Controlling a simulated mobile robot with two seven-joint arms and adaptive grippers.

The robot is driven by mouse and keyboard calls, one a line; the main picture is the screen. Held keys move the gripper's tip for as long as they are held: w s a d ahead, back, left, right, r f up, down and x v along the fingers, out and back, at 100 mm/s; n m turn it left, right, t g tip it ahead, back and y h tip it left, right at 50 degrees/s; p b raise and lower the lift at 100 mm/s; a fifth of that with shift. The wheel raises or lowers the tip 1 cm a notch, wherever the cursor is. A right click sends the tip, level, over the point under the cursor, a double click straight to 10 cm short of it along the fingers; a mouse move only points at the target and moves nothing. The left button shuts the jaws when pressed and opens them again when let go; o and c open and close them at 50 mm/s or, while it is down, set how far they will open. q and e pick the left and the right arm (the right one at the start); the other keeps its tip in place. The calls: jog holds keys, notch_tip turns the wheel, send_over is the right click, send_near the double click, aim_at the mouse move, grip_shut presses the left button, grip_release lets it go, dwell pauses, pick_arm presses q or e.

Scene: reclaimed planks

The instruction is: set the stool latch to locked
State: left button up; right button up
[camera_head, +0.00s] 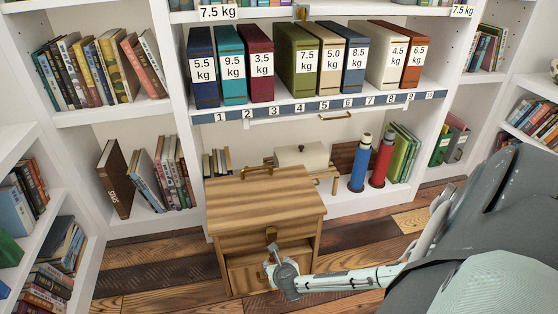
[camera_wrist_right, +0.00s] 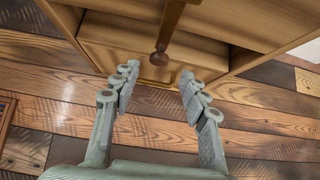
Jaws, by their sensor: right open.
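The wooden stool (camera_head: 262,195) is a box-like piece with striped grain, an overhanging top and an open front, standing on the plank floor. A brown latch lever (camera_wrist_right: 171,28) with a round knob at its end hangs at the stool's front in the right wrist view. My right gripper (camera_head: 271,266) is at the stool's lower front in the head view. In the wrist view its fingers (camera_wrist_right: 159,80) are spread, with the knob just beyond and between their tips, apparently not gripped. Any lock marking is too small to tell. My left gripper is out of view.
Behind the stool stands a white bookcase (camera_head: 340,102) with weight-labelled binders and a numbered shelf edge. A blue cylinder (camera_head: 361,163) and a red cylinder (camera_head: 382,160) stand on its lower shelf. Bare plank floor (camera_head: 150,268) lies left of the stool.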

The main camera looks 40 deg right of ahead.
jog(key=shift+v, duration=2.35)
jog(key=shift+a, duration=0.1)
